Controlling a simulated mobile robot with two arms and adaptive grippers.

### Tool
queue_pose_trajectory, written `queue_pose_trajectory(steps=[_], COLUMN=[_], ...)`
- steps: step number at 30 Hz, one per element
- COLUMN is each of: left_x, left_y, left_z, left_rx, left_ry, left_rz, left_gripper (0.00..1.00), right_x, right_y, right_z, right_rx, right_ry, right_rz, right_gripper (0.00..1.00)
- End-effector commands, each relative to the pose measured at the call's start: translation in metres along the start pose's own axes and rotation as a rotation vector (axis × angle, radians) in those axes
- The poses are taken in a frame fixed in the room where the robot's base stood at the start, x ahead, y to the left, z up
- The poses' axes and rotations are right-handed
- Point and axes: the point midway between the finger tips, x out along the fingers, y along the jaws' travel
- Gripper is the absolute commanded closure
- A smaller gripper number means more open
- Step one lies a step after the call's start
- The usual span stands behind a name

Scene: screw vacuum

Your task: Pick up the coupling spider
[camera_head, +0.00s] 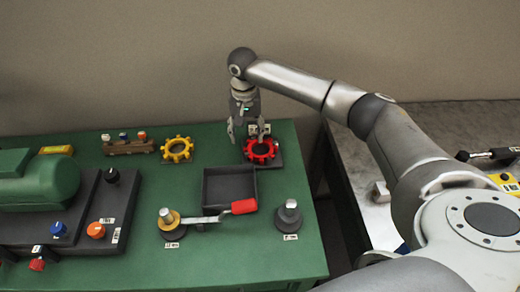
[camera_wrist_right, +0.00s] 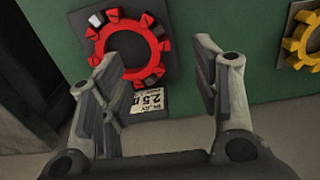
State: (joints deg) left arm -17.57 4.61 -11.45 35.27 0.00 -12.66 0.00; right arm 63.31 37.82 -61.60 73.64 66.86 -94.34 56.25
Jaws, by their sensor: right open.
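A red toothed coupling spider (camera_head: 260,149) lies on a dark square plate at the right of the green table; it also shows in the right wrist view (camera_wrist_right: 129,50). A yellow toothed coupling spider (camera_head: 178,149) lies on another plate to its left and shows at the right edge of the wrist view (camera_wrist_right: 303,42). My right gripper (camera_head: 246,137) points down over the red spider. In the wrist view its open, empty fingers (camera_wrist_right: 157,88) stand apart on either side of the red spider's near part. Whether they touch it is unclear. My left gripper does not show.
A black tray (camera_head: 230,171) and a red-handled crank (camera_head: 236,208) lie in front of the red spider. A dark post (camera_head: 289,216) stands to the right. The green vacuum pump (camera_head: 40,185) fills the left of the table (camera_head: 285,250). A wall is behind.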

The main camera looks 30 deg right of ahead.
Motion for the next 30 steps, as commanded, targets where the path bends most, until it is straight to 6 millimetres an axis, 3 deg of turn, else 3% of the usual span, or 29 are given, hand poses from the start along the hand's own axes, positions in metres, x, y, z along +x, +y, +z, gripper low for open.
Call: queue_pose_trajectory(steps=[5, 15, 23, 30], left_x=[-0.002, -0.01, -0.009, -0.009], left_y=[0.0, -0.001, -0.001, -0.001], left_z=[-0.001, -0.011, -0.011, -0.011], left_rx=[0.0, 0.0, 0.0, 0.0], left_ry=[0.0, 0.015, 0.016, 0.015], left_rz=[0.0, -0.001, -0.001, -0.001], left_gripper=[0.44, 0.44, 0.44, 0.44], right_x=[0.013, 0.058, 0.061, 0.061], right_y=[0.001, 0.006, 0.006, 0.006], right_z=[0.0, 0.0, 0.0, 0.0], right_rx=[-0.001, -0.002, -0.003, -0.003], right_ry=[-0.001, -0.002, 0.0, 0.0], right_rz=[0.001, 0.001, 0.0, 0.0], right_gripper=[0.43, 0.43, 0.43, 0.71])
